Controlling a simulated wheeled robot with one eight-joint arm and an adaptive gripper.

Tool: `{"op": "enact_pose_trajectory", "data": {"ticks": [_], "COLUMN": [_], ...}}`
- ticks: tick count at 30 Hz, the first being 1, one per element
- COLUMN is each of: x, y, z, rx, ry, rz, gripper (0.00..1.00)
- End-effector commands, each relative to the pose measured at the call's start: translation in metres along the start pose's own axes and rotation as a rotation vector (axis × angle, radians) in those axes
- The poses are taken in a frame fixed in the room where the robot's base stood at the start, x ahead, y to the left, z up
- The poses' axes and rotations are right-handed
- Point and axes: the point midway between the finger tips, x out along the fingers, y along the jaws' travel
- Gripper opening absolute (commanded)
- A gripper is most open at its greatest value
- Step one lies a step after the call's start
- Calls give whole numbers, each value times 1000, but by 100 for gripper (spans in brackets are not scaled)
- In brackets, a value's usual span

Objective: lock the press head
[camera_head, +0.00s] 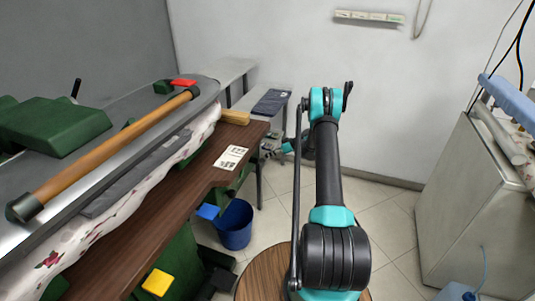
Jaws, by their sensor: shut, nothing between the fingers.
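The press head (110,185) is a long grey metal plate with green parts on top, at the left. A wooden handle bar (105,148) runs along its front edge. It lies low over the floral padded bed (125,208); I cannot tell whether it is locked. A red piece (183,82) sits near the handle's far end. A blue pedal (207,211) and a yellow pedal (157,282) show below the table. My gripper (267,148) is small and partly hidden behind my arm, beyond the table's far right edge, away from the press. It appears shut and empty.
The brown table (185,210) bears a paper label (231,157). A blue bin (234,224) stands on the tiled floor. A bench with dark folded cloth (271,102) stands behind. A grey cabinet (475,205) is at the right.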

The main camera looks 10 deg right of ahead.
Motion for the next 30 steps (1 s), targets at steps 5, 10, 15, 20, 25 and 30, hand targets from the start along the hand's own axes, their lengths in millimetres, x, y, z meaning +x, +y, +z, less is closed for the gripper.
{"op": "enact_pose_trajectory", "data": {"ticks": [5,10,15,20,25,30], "x": [3,4,5,5,4,4], "y": [1,1,1,1,1,0], "z": [4,6,7,7,7,-2], "rx": [-1,-1,-1,-1,-1,-1], "ry": [0,0,0,0,0,0], "rz": [0,1,1,1,1,1], "gripper": [0,0,0,0,0,0]}}
